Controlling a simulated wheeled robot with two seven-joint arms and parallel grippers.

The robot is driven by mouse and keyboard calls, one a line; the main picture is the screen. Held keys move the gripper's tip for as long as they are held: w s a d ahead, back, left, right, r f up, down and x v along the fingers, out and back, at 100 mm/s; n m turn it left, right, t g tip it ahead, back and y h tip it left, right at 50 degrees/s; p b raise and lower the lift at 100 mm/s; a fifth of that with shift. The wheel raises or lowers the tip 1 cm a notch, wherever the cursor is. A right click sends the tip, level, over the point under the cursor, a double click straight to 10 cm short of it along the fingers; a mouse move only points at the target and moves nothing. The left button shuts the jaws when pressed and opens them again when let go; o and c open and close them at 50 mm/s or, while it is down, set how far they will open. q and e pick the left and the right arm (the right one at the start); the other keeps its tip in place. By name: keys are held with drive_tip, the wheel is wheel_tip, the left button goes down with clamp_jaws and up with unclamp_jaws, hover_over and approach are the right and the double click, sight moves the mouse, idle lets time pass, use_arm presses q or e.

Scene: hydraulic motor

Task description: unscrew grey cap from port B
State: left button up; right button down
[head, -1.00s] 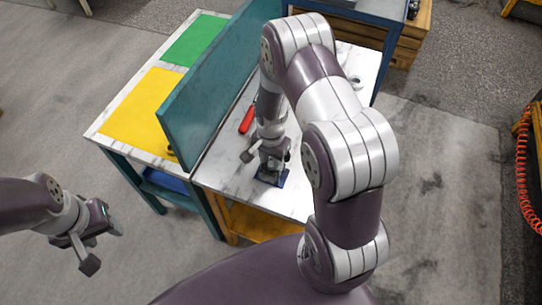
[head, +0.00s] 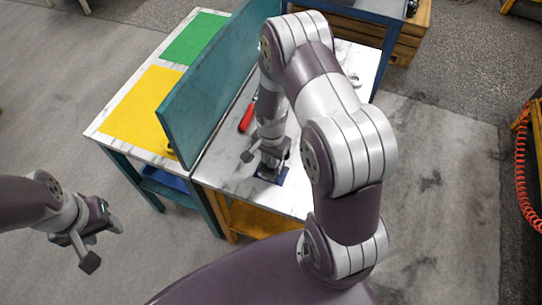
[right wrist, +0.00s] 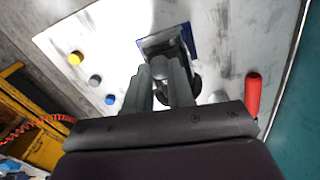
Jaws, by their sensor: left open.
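The hydraulic motor (right wrist: 166,40) stands on a small blue base (right wrist: 139,43) on the white tabletop. My right gripper (right wrist: 164,72) points down at it, with a finger on either side of a greyish round part. Whether the fingers press on that part is unclear, and the cap on port B cannot be made out. In the head view my right gripper (head: 272,158) is over the blue base (head: 279,174) and largely hides the motor. My left gripper (head: 104,246) is open and empty above the floor, away from the table.
A yellow (right wrist: 75,58), a dark grey (right wrist: 95,81) and a blue round piece (right wrist: 110,99) sit on the tabletop left of the motor in the wrist view. A red-handled tool (head: 247,117) lies near the teal divider (head: 205,90). The tabletop's front corner is bare.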

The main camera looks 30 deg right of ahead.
drive_tip(key=shift+r+n, duration=0.15)
drive_tip(key=shift+n, duration=0.65)
drive_tip(key=shift+n+p, duration=0.45)
drive_tip(key=shift+n, duration=1.65)
drive_tip(key=shift+n+p, duration=0.35)
drive_tip(key=shift+n, duration=1.95)
drive_tip(key=c, duration=1.2)
unclamp_jaws()
